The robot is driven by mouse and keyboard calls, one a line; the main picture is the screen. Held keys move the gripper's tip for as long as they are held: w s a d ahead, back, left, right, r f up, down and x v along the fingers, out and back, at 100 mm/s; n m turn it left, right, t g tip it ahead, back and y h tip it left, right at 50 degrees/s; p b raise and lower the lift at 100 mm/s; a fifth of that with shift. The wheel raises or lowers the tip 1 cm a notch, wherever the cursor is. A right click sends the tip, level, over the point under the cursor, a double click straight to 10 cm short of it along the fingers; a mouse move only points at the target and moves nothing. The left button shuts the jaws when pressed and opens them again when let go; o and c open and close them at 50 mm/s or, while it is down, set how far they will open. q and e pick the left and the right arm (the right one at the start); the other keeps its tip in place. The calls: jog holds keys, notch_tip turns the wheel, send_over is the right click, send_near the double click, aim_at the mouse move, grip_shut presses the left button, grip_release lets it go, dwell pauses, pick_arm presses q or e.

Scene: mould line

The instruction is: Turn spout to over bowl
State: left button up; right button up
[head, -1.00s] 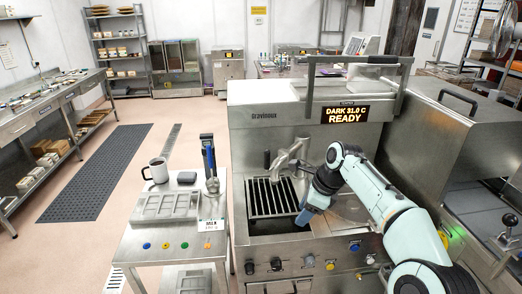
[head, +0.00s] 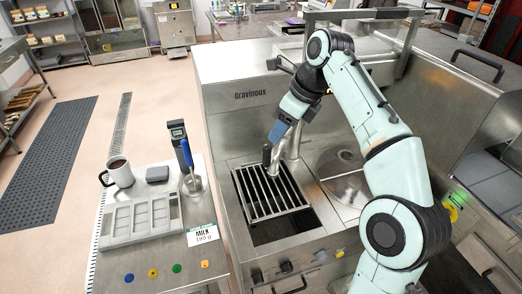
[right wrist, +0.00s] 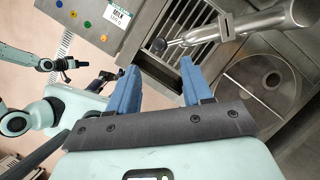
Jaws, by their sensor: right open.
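The metal spout (head: 292,145) stands at the back of the metal grate (head: 268,192), with a black knob (head: 267,154) on a thin rod. In the right wrist view the spout (right wrist: 235,28) reaches left over the grate, away from the bowl. The round metal bowl (head: 340,183) is sunk in the machine top right of the grate; it also shows in the right wrist view (right wrist: 250,88). My right gripper (head: 276,133) is open and empty, its blue fingers close to the knob; contact cannot be told. Parts of my left arm show in the right wrist view; its jaws cannot be made out.
A side table left of the machine holds a grey mould (head: 142,218), a mug (head: 118,172), a blue-handled tool (head: 187,155) and a MILK card (head: 202,235). The raised machine handle (head: 365,14) is behind my right arm.

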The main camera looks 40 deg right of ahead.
aim_at(264, 154)
jog(key=b+x, duration=0.2)
jog(key=x, duration=0.9)
jog(key=shift+s+f, duration=0.1)
jog(key=shift+s, duration=0.05)
jog(key=shift+w+f, duration=0.35)
jog(key=shift+w, duration=0.05)
pick_arm(q)
jog(key=shift+g, duration=0.3)
jog(key=s+f, duration=0.3)
jog(key=shift+s+f, duration=0.15)
jog(key=shift+s, duration=0.1)
pick_arm(e)
jog(key=shift+s, duration=0.1)
grip_shut()
